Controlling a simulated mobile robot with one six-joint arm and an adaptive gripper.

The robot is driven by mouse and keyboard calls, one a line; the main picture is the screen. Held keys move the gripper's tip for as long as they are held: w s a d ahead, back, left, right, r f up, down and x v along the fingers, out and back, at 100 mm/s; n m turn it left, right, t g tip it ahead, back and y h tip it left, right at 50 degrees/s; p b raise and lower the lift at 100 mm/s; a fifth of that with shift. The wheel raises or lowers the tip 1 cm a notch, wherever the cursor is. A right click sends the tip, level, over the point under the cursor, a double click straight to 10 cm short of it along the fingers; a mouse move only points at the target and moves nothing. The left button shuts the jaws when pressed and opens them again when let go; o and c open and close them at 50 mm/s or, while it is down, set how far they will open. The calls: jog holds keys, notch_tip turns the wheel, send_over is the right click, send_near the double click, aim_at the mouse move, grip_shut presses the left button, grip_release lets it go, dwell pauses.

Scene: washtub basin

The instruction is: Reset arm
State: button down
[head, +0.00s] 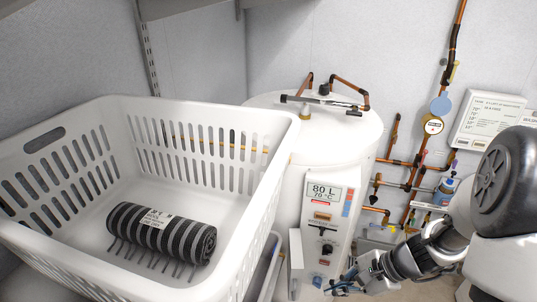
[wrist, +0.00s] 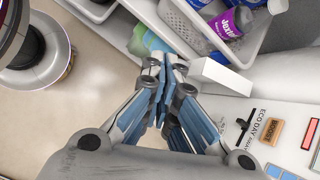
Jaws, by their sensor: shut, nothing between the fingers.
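My gripper (wrist: 166,75) shows in the wrist view with its blue-padded fingers together and nothing between them. In the head view my gripper (head: 340,284) is low at the bottom right of centre, in front of the white water heater (head: 338,148). It is partly cut off by the lower edge there. My arm is folded in from the right side of the head view.
A white laundry basket (head: 285,145) holding a rolled striped towel (head: 165,232) stands at left. Copper pipes (head: 420,150) and a gauge (head: 433,125) line the right wall. The wrist view shows a white bin (wrist: 235,45) with a purple bottle (wrist: 228,25) close ahead.

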jog(key=s+a+r+n+t+h, duration=0.2)
jog(key=s+r+n+h, duration=0.5)
jog(key=s+r+n, duration=0.8)
notch_tip(320, 180, up, 5)
jog(key=shift+s+a+f+n+t, duration=0.1)
jog(key=shift+s+a+n+t, duration=0.2)
jog(key=shift+s+a+n, duration=0.15)
jog(key=c, duration=2.3)
grip_release()
jog(key=shift+w, duration=0.1)
